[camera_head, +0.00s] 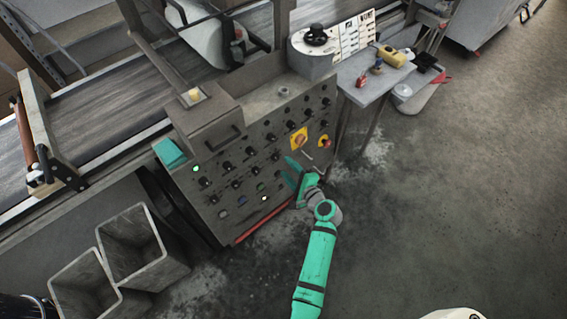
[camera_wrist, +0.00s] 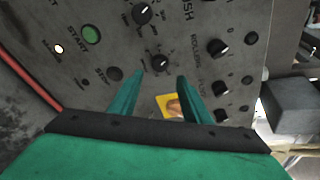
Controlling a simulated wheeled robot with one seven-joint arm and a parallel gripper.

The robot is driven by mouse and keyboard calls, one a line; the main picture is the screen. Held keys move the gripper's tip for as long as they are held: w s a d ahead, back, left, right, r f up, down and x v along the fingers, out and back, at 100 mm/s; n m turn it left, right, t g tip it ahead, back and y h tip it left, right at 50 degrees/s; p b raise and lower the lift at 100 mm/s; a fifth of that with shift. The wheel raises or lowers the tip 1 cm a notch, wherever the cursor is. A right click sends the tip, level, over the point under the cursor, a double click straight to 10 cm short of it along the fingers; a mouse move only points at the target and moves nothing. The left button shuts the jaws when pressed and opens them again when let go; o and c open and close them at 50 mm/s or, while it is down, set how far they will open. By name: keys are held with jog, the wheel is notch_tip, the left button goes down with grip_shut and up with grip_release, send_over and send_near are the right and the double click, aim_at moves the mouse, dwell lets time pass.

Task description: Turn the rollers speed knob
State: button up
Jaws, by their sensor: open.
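The grey control panel (camera_head: 235,165) carries rows of black knobs, lamps and buttons. In the wrist view, a black knob (camera_wrist: 160,62) with a white pointer lies just beyond the gap between my fingertips. A label that seems to read "ROLLERS" (camera_wrist: 196,50) runs beside it, with another black knob (camera_wrist: 217,47) on its far side; I cannot tell which knob it names. My green gripper (camera_head: 289,170) is open and empty in front of the panel's lower right part; its two fingers also show in the wrist view (camera_wrist: 160,80). Contact with the panel cannot be told.
A side table (camera_head: 375,82) holds tools. Grey bins (camera_head: 140,250) stand left. Floor at right is clear.

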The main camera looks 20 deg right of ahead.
jog(key=shift+a+v, duration=0.2)
jog(key=shift+v, duration=2.35)
